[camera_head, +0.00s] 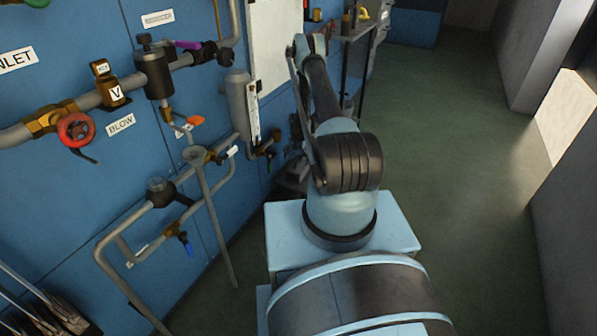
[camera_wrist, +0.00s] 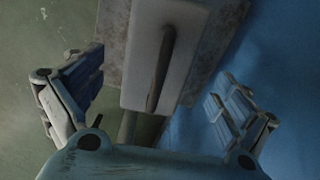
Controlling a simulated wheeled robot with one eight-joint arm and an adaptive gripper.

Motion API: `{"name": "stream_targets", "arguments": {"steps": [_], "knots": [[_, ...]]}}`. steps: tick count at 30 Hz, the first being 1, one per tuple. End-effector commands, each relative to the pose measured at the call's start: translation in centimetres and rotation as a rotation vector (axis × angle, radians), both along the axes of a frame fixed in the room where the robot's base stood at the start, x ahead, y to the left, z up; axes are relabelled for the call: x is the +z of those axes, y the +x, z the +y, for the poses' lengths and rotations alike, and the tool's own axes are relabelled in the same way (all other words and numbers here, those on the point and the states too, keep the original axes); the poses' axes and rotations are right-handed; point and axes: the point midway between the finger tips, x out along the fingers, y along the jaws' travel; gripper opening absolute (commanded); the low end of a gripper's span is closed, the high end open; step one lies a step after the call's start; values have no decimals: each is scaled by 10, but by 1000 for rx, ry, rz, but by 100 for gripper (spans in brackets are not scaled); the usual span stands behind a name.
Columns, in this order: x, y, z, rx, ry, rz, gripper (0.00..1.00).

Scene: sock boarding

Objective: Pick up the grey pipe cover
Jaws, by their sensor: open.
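In the wrist view, my gripper (camera_wrist: 157,82) is open, with one finger at the left and one at the right. Between and beyond the fingers is a pale grey block (camera_wrist: 183,62) with a dark, narrow bar or slot along its middle. It may be the grey pipe cover, but I cannot tell for sure. Neither finger visibly touches it. A mottled grey plate (camera_wrist: 112,45) shows behind the block. In the head view my arm reaches toward the far end of the blue panel, and its links hide the gripper's fingers.
The blue panel (camera_head: 75,180) on the left carries pipes, a red valve wheel (camera_head: 76,130) and a grey funnel pipe (camera_head: 211,210). A small shelf (camera_head: 357,31) stands at the panel's far end. Green floor (camera_head: 455,150) is clear to the right, up to grey walls (camera_head: 565,200).

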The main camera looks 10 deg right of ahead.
Motion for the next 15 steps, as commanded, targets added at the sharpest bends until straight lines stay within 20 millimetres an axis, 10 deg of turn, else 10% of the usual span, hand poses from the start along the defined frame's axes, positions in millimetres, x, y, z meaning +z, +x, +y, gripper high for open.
{"name": "stream_targets", "arguments": {"steps": [15], "knots": [[-45, 0, -2, 0, 0, 0, 95]]}}
